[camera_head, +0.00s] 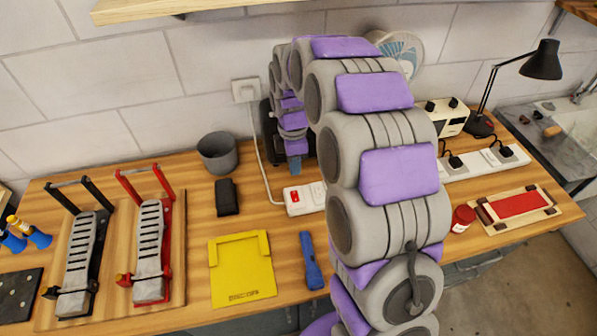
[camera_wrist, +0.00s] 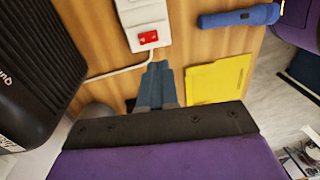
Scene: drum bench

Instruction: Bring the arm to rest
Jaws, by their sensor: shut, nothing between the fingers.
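My gripper (camera_head: 294,165) is at the far end of my grey and purple arm, which arches up over the bench and comes down at the back. The gripper points down above the bench, beside the white power strip with a red switch (camera_head: 306,199). In the wrist view its blue-grey fingers (camera_wrist: 155,85) are together with nothing between them. My arm hides the middle right of the bench in the head view.
A dark box (camera_wrist: 35,75) stands close to the gripper. A yellow tray (camera_head: 242,268), a blue flashlight (camera_head: 311,262), a black block (camera_head: 227,197) and a grey cup (camera_head: 217,153) are on the bench (camera_head: 205,230). A black lamp (camera_head: 541,60) stands at right.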

